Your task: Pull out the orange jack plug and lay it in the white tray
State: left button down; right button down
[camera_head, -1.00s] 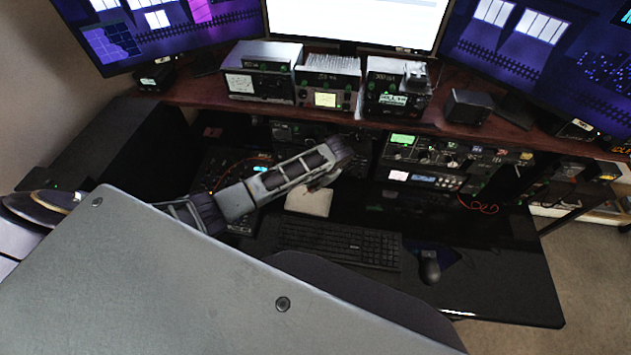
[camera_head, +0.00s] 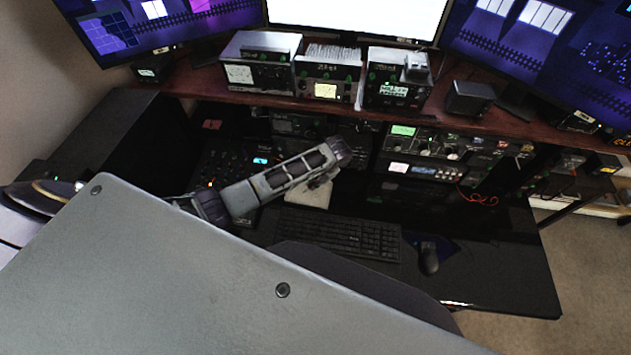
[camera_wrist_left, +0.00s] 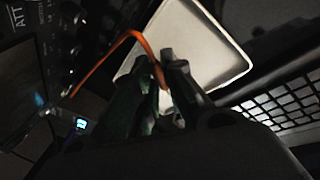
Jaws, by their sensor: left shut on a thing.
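The white tray (camera_head: 306,196) lies on the desk behind the keyboard, partly covered by my left arm; it also fills the upper middle of the left wrist view (camera_wrist_left: 213,62). My left gripper (camera_wrist_left: 172,68) is above the tray, its fingers close together. An orange cable (camera_wrist_left: 108,54) curves from the dark panel at left to between these fingertips, where the orange jack plug is gripped; the plug body itself is mostly hidden. My right gripper is not seen.
A keyboard (camera_head: 340,238) and a mouse (camera_head: 429,260) lie in front of the tray. Racks of radio gear (camera_head: 440,150) stand behind, under a brown shelf (camera_head: 210,86) with several boxes. The desk right of the mouse is clear.

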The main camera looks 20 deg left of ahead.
pick_arm(q)
jog(key=shift+f+b, duration=0.3)
jog(key=shift+f, duration=0.55)
dwell(0.6)
jog(key=c, duration=1.5)
grip_release()
jog(key=shift+o, duration=0.2)
jog(key=shift+r+p, duration=0.3)
jog(key=shift+r, duration=1.2)
jog(key=o, duration=0.6)
jog(key=shift+c, duration=0.2)
jog(key=shift+r, duration=0.1)
jog(key=v, duration=1.1)
jog(key=shift+d+r, duration=0.2)
jog(key=shift+r, duration=0.15)
